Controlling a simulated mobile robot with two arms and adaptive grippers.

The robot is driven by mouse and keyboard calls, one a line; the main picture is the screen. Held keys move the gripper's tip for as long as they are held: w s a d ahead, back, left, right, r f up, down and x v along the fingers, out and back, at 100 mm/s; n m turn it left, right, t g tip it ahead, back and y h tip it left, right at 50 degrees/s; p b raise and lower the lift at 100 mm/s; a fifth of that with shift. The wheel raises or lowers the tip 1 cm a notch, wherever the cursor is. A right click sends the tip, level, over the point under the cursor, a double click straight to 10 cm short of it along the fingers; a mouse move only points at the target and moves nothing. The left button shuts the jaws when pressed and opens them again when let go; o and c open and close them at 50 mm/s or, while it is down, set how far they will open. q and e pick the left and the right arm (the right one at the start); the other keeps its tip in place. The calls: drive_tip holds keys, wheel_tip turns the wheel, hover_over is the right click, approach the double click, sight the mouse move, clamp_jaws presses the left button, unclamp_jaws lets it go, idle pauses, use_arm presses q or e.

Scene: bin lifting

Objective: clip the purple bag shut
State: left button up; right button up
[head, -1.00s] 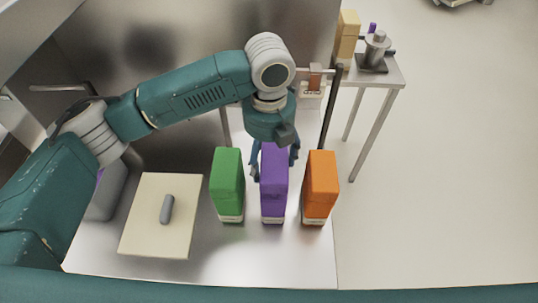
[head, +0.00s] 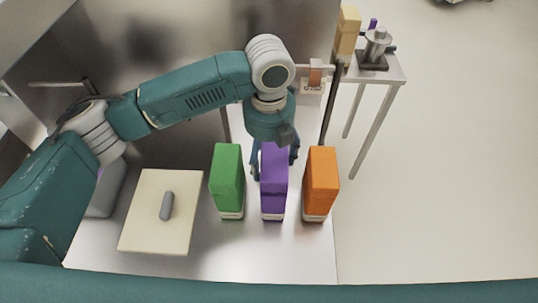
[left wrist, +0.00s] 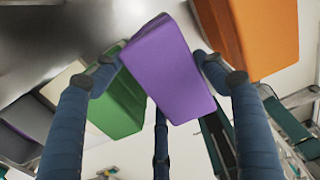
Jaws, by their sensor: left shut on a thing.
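The purple bag (head: 274,185) stands upright like a box on the steel counter, between a green bag (head: 227,180) and an orange bag (head: 320,182). My left gripper (head: 274,165) reaches down from above at its far end, with blue fingers on both sides. In the left wrist view the purple bag (left wrist: 172,75) lies between the fingertips of my left gripper (left wrist: 158,70), which is shut on it. No clip can be made out on the bag; the arm hides part of its far side. My right gripper is not in view.
A cream board (head: 145,235) with a small grey bar (head: 167,206) on it lies to the left. Behind the bags stands a dark post (head: 332,105). A side table (head: 392,72) at the back right holds a metal pot (head: 377,47) and a tan bag (head: 347,30).

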use_arm(q)
drive_tip(key=shift+f, duration=0.75)
drive_tip(key=shift+p, duration=0.3)
idle(0.6)
drive_tip(key=o, duration=1.4)
drive_tip(key=shift+r+p, duration=3.5)
drive_tip(key=shift+p, duration=0.2)
